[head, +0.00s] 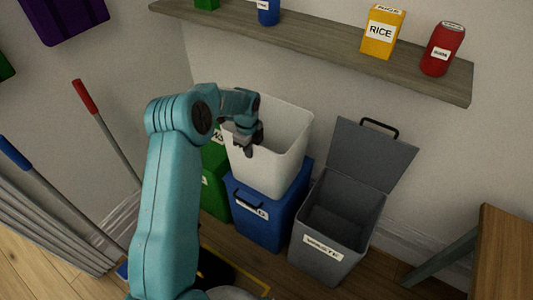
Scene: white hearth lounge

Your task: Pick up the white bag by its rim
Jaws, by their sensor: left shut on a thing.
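The white bag (275,160) is an open-topped, upright, box-like shape. It appears to rest on the closed lid of the blue bin (258,208). My left arm reaches in from the left, and my left gripper (248,145) is at the bag's near left rim, pointing down. It is shut on that rim. The gripper and wrist hide part of the rim and the left wall. My right gripper is not in view.
A grey bin (332,245) labelled WASTE stands open to the right. A green bin (216,190) is partly hidden on the left. A wall shelf (300,40) holds a yellow RICE box (381,33) and a red can (442,50). A wooden table (505,250) is at right.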

